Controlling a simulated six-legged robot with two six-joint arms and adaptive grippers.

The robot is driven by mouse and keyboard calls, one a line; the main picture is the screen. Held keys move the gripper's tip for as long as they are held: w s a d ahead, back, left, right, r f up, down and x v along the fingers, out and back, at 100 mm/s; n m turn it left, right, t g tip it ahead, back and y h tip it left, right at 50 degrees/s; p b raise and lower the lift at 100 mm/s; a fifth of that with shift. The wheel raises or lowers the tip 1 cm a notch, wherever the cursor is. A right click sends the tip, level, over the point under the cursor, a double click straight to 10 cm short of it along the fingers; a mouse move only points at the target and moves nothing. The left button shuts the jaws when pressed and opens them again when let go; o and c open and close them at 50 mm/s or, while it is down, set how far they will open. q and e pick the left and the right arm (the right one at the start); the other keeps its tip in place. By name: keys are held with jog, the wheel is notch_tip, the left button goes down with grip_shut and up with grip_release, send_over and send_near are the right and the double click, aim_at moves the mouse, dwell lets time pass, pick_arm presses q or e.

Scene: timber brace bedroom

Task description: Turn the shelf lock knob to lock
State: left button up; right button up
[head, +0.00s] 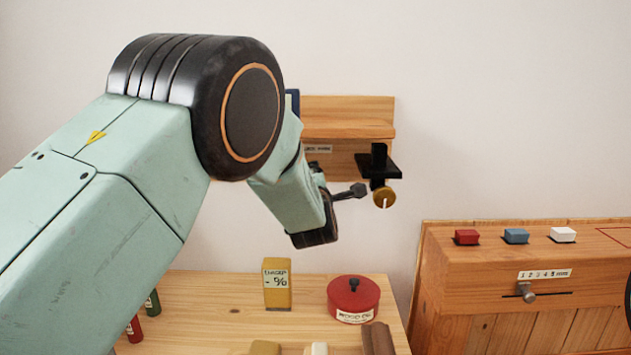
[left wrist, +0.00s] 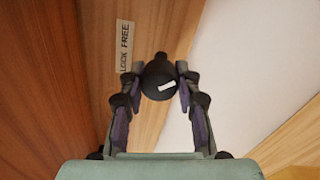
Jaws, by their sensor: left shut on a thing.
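The wooden shelf (head: 350,116) is on the wall behind my left arm, which covers its left part. In the left wrist view, the round black lock knob (left wrist: 160,75) with a short white mark sits between the fingertips of my left gripper (left wrist: 160,86), which is shut on it. The white mark lies nearly level, tilted slightly. A "LOCK FREE" label (left wrist: 124,46) is on the wood beside the knob. In the head view my left gripper (head: 336,186) reaches under the shelf, and I cannot make out the knob there. My right gripper is not in view.
A black bracket with a brass disc (head: 384,197) hangs at the shelf's right end, close to my gripper. Below are a red tin (head: 353,298) and a yellow block (head: 277,285) on a wooden top. A wooden cabinet (head: 540,265) with coloured blocks stands right.

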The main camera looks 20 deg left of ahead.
pick_arm(q)
jog(key=shift+r, duration=0.2)
dwell(0.3)
jog(key=o, duration=1.2)
jog(key=shift+f, duration=0.15)
jog(key=shift+c, duration=0.2)
